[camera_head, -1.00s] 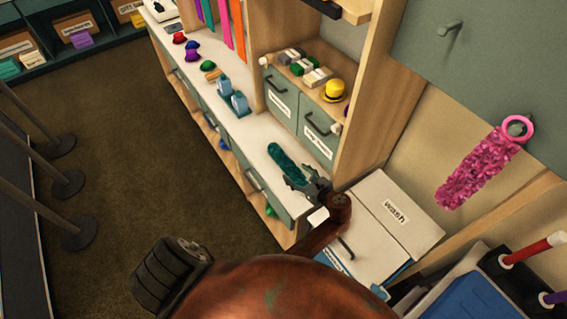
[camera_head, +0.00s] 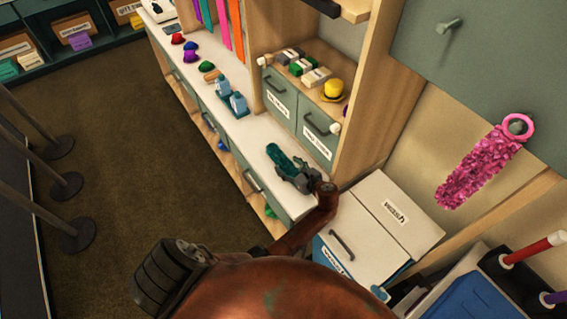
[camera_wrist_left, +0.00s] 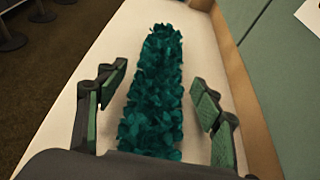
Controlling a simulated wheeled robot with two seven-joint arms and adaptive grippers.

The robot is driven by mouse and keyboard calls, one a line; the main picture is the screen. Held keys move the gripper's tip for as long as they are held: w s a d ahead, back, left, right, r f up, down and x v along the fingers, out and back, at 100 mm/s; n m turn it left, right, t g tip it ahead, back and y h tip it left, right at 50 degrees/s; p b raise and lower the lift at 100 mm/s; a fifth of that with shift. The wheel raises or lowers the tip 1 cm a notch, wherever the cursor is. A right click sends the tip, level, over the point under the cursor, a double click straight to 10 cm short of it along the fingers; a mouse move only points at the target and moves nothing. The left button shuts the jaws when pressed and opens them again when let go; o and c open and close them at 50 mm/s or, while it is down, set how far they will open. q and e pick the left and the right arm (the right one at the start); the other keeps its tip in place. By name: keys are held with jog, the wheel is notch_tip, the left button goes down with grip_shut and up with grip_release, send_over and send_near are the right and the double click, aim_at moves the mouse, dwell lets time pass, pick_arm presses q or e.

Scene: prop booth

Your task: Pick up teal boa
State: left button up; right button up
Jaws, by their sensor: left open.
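The teal boa (camera_head: 281,157) lies on the white counter (camera_head: 252,133), near its front end. It is a fluffy, long strip. In the left wrist view the boa (camera_wrist_left: 154,85) runs lengthwise between the two fingers. My left gripper (camera_head: 292,171) is over the near end of the boa. In the wrist view the left gripper (camera_wrist_left: 157,98) is open, with a finger on each side of the boa and a gap on both sides. The boa's nearest end is hidden behind the gripper body. My right gripper is not in view.
Shelving with drawers (camera_head: 318,137) borders the counter on the right. A white wash box (camera_head: 385,215) stands at the counter's near end. A pink boa (camera_head: 480,168) hangs at right. Small hats (camera_head: 191,50) and blue bottles (camera_head: 238,103) stand farther along the counter.

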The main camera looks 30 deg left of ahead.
pick_arm(q)
jog(key=shift+c, duration=0.5)
jog(key=c, duration=1.1)
jog(key=shift+c, duration=0.2)
